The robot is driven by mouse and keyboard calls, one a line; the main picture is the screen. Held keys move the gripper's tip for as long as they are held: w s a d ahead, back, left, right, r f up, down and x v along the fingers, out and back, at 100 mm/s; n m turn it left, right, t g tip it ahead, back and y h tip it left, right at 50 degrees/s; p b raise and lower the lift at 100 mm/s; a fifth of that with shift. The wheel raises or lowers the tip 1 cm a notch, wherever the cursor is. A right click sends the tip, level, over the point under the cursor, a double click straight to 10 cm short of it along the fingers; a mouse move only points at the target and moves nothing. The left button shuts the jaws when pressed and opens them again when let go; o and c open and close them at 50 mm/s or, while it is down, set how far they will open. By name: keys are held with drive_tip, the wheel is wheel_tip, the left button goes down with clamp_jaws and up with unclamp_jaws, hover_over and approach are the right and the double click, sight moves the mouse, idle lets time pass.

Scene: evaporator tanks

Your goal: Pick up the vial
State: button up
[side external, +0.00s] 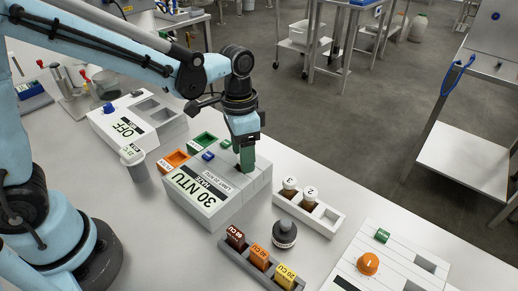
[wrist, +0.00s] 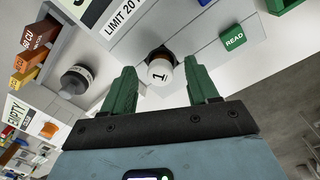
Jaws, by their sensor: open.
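A vial with a white cap marked 1 (wrist: 158,73) stands in a dark round well in the top of the grey meter (wrist: 205,60). In the side view, the meter (side external: 225,205) reads 30 NTU. My gripper (wrist: 160,66) is open, with one green finger on each side of the vial's cap and visible gaps between. In the side view my gripper (side external: 246,160) points down at the meter's top, and the vial is hidden there. Two other capped vials, marked 3 (side external: 290,184) and 2 (side external: 310,193), stand in a white rack (side external: 322,224).
A black-capped bottle (side external: 284,234) and a rack of coloured CU blocks (side external: 260,256) stand in front of the meter. A green READ button (wrist: 233,38) is near the right finger. A panel with an orange knob (side external: 368,263) is at the right, an OFF device (side external: 125,127) at the left.

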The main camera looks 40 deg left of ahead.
drive_tip(key=shift+f, duration=0.55)
drive_tip(key=shift+c, duration=0.2)
clamp_jaws()
drive_tip(key=shift+r, duration=0.1)
